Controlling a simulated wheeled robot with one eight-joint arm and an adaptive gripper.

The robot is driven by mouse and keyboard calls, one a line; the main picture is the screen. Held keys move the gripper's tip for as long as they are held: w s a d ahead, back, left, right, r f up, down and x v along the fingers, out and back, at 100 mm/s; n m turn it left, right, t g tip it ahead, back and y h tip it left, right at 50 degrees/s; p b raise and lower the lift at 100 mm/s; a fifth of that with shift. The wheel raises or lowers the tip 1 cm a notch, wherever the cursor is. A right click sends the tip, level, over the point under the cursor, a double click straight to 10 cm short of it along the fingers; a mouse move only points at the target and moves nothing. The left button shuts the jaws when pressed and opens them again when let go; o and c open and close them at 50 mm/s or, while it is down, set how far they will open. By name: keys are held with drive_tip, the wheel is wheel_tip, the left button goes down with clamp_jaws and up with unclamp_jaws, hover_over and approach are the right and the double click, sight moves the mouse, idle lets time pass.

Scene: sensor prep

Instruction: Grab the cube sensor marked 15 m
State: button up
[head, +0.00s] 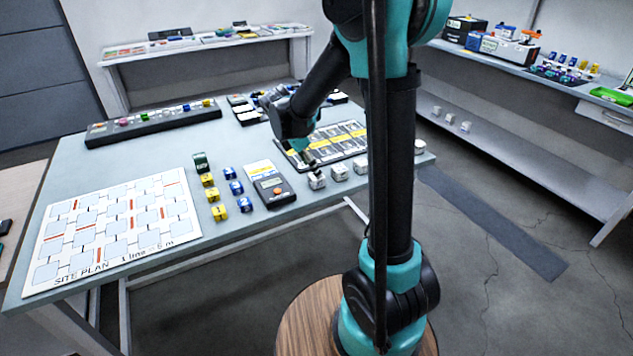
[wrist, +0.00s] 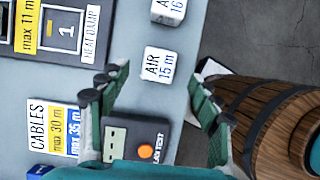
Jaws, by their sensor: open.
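The white cube sensor marked "AIR 15 m" (wrist: 162,65) sits upright on the table in the wrist view. It looks to be the white cube nearest the tester in the head view (head: 317,181), where its label is too small to read. My gripper (wrist: 157,80) is open and empty, with its fingertips to either side of the cube's near edge in the picture. I cannot tell the height left between them. In the head view my gripper (head: 308,159) is just above and behind that cube. Another white cube marked 16 (wrist: 168,10) is partly cut off.
More white cubes (head: 339,172) stand in a row to the right. A tester with an orange button (head: 272,188) and a cables card (wrist: 48,128) lie left of the cube. A dark labelled tray (head: 345,142) is behind it. The table's front edge is close.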

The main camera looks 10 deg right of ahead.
sight(316, 181)
drive_tip(key=shift+x, duration=2.9)
drive_tip(key=shift+w+a, duration=0.1)
drive_tip(key=shift+a, duration=0.05)
drive_tip(key=shift+c, duration=0.3)
drive_tip(key=c, duration=1.2)
